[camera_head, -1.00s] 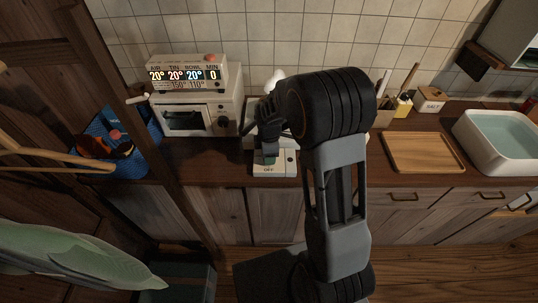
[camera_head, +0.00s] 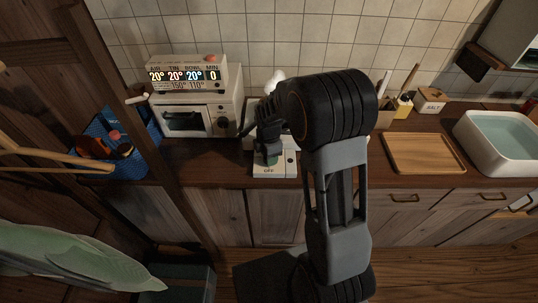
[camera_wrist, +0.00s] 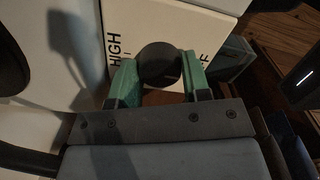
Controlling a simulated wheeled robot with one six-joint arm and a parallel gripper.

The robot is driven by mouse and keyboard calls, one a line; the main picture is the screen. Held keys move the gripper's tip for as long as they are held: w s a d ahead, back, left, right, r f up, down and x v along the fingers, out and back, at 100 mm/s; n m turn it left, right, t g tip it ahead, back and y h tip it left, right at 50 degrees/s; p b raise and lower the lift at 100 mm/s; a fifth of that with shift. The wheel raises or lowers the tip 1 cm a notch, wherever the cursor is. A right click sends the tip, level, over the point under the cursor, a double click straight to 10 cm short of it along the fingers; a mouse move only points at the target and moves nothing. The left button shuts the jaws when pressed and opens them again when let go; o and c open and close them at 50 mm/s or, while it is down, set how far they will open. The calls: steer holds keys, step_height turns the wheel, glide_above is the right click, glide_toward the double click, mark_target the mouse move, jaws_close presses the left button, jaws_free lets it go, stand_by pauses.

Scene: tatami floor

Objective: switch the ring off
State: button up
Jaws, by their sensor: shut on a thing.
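The ring's white control panel (camera_head: 287,165) sits at the counter's front edge in the head view, with OFF printed on its front. In the wrist view the panel (camera_wrist: 170,22) carries HIGH on the left and part of OFF on the right. A dark round knob (camera_wrist: 160,62) stands between them. My gripper (camera_wrist: 160,80) has its green fingers on either side of the knob and is shut on it. In the head view my gripper (camera_head: 268,160) reaches down onto the panel. My arm hides most of the ring behind it, and the knob's pointer cannot be made out.
A small oven (camera_head: 200,112) with a lit display (camera_head: 186,74) stands to the left. A blue basket (camera_head: 140,160) is beyond a wooden post. A wooden board (camera_head: 424,152) and a white basin (camera_head: 500,148) are to the right.

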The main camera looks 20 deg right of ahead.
steer(key=o, duration=0.9)
steer(key=shift+r, duration=0.15)
step_height(320, 180, up, 14)
steer(key=shift+f, duration=0.2)
stand_by(0.3)
